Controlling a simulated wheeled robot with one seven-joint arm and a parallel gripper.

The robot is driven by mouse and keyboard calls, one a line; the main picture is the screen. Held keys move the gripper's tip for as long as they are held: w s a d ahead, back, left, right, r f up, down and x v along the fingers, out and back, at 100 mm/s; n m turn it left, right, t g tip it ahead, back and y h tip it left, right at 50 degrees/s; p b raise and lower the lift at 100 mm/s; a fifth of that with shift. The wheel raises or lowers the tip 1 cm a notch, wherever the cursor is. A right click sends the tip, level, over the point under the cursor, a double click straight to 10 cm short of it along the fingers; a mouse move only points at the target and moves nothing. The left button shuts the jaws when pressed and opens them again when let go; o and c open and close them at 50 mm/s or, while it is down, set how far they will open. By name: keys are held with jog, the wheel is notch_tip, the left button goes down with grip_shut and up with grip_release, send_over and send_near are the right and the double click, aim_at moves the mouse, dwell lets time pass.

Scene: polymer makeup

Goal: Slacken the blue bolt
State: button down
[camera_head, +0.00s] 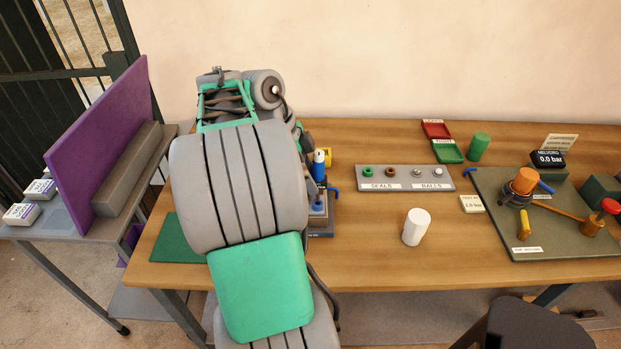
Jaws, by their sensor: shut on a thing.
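My arm fills the left middle of the head view and hides much of the bench behind it. My gripper does not show; it is hidden behind the arm's large grey and green links, so what its jaws hold cannot be seen. Just right of the arm stands a small blue upright part (319,170) with a whitish top, above a dark-based fixture (318,222). A blue lever (334,191) sticks out to the fixture's right. I cannot tell which blue part is the bolt, or whether my gripper touches any of them.
A grey rack (405,186) of seals and balls, a white cylinder (416,227) and a green cylinder (478,147) stand on the wooden bench (375,255). Red (436,130) and green (447,151) trays lie behind. A grey board (560,248) with valve parts is at right. A purple panel (100,150) stands left.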

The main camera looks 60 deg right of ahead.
jog(key=shift+f+b, duration=1)
jog(key=shift+f, duration=0.1)
jog(key=c, duration=1.1)
grip_release()
jog(key=shift+r, duration=0.1)
jog(key=p+v, duration=0.3)
jog(key=v, duration=0.4)
jog(key=shift+w+r, duration=0.15)
jog(key=shift+r, duration=0.2)
